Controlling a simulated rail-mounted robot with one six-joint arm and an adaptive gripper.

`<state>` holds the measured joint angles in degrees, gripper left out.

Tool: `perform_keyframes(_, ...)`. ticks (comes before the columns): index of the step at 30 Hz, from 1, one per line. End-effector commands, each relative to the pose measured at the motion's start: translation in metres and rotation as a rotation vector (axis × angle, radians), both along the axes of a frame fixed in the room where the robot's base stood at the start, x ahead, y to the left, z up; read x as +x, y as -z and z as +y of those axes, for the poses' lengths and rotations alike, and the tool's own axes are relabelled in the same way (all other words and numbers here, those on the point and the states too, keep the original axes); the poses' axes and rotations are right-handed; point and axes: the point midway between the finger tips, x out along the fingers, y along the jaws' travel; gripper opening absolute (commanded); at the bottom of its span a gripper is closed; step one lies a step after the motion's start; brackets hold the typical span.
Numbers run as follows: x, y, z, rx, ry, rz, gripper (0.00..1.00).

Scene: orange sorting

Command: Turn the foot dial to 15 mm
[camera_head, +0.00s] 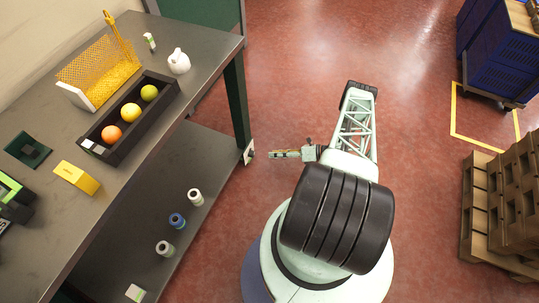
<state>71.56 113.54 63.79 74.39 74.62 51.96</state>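A small white plate with a dark spot (249,152) shows at the lower end of the bench's dark green front leg (237,100). It may be the foot dial, but it is too small to read any scale or setting. My gripper (274,155) is just right of it, pointing left toward it, with a visible gap of red floor between. The gripper is small and seen from above, so whether its fingers are apart or together is not clear. I see nothing held in it.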

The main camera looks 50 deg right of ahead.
Motion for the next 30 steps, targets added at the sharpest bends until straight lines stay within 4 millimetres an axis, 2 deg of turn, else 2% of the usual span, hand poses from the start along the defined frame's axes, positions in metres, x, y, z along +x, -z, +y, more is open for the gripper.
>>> perform_keyframes(11, 0.001, -0.006, 0.009, -0.116, 0.016, -0.09, 0.38)
perform_keyframes(30, -0.003, -0.016, 0.032, -0.556, 0.064, -0.297, 0.38)
